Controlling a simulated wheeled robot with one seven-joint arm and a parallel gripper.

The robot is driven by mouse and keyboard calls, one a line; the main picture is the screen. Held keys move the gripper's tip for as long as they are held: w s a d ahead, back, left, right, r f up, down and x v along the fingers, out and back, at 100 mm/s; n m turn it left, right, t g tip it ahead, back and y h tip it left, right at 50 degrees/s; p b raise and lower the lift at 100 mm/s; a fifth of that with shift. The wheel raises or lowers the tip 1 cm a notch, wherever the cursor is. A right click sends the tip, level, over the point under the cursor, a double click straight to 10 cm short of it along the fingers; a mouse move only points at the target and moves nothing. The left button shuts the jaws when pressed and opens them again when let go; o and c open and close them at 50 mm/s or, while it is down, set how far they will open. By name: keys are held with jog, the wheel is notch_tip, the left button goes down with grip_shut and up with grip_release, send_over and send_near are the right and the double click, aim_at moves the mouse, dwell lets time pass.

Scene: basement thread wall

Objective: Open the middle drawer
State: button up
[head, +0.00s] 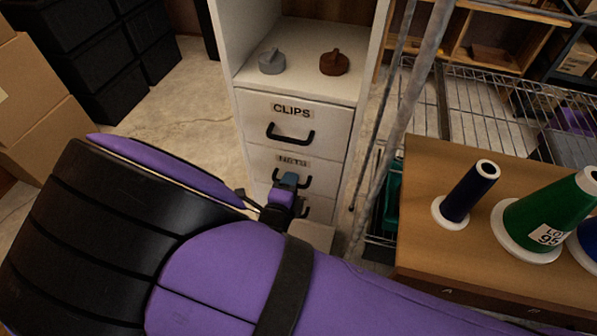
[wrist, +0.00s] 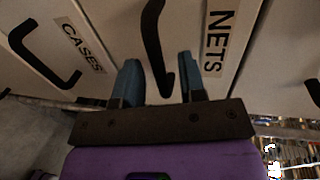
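The white cabinet has a stack of drawers. The middle drawer, labelled NETS (head: 292,160), looks shut, flush with the CLIPS drawer (head: 262,108) above it. Its black bar handle (head: 306,181) is partly hidden behind my gripper (head: 288,182). In the wrist view the NETS handle (wrist: 154,45) runs between the two blue fingertips of my gripper (wrist: 159,72). The fingers are apart, with a gap showing on each side of the handle, so they are open around it and not clamped. The CASES drawer (wrist: 92,28) is beside it there; in the head view my arm hides most of the lowest drawer.
A grey knob-like piece (head: 271,61) and a brown one (head: 334,62) sit on the cabinet shelf. A wire rack (head: 420,60) and a wooden table (head: 430,180) with thread spools (head: 548,215) stand close on the right. Cardboard boxes (head: 40,110) are at left; floor between is clear.

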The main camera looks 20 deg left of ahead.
jog(key=shift+w+f, duration=0.1)
jog(key=shift+w, duration=0.4)
